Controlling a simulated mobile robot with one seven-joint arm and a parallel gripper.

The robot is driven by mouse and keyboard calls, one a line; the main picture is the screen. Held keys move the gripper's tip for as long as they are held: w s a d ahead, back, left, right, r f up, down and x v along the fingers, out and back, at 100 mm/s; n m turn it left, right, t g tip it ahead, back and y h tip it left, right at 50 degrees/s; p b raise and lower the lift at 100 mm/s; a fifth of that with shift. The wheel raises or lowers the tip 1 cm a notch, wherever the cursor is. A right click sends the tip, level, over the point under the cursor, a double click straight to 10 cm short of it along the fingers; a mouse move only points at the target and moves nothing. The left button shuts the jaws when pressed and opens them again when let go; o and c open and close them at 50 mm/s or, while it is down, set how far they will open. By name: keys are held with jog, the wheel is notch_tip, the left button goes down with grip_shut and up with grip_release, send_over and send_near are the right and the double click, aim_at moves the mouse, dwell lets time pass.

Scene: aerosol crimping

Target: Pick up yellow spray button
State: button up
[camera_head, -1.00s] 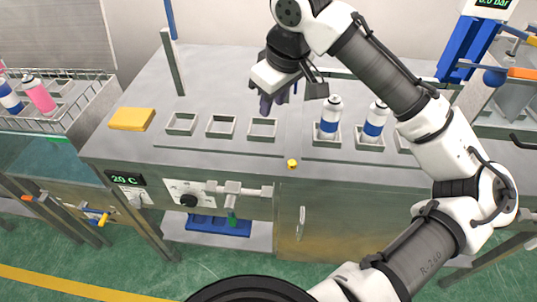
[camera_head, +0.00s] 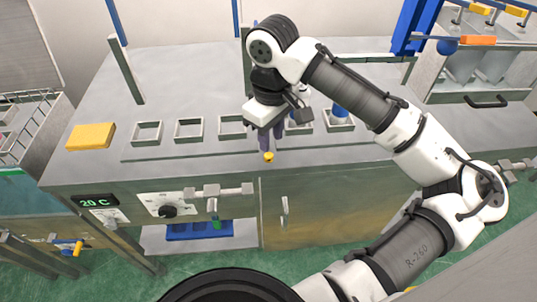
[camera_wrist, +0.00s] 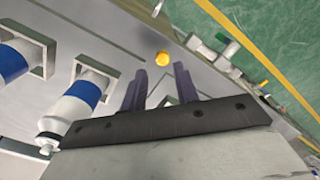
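The yellow spray button (camera_head: 268,157) is a small round piece near the front edge of the steel worktop. It also shows in the wrist view (camera_wrist: 162,59), just beyond the fingertips and roughly between their lines. My gripper (camera_head: 266,143) has dark purple fingers and points down, just behind or above the button in the head view. In the wrist view my gripper (camera_wrist: 158,72) has its two fingers apart with an empty gap between them. I cannot tell how far above the button the tips are.
White and blue cans (camera_wrist: 85,97) stand in square holders to the left in the wrist view. Empty square holders (camera_head: 188,130) line the worktop (camera_head: 190,80). A yellow block (camera_head: 91,136) lies at its left. Valves and pipes (camera_head: 219,192) stick out from the front.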

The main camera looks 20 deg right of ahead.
aim_at(269, 155)
jog(key=f, duration=0.3)
jog(key=f+p, duration=0.1)
jog(key=f, duration=0.1)
jog(key=shift+a, duration=0.25)
grip_shut()
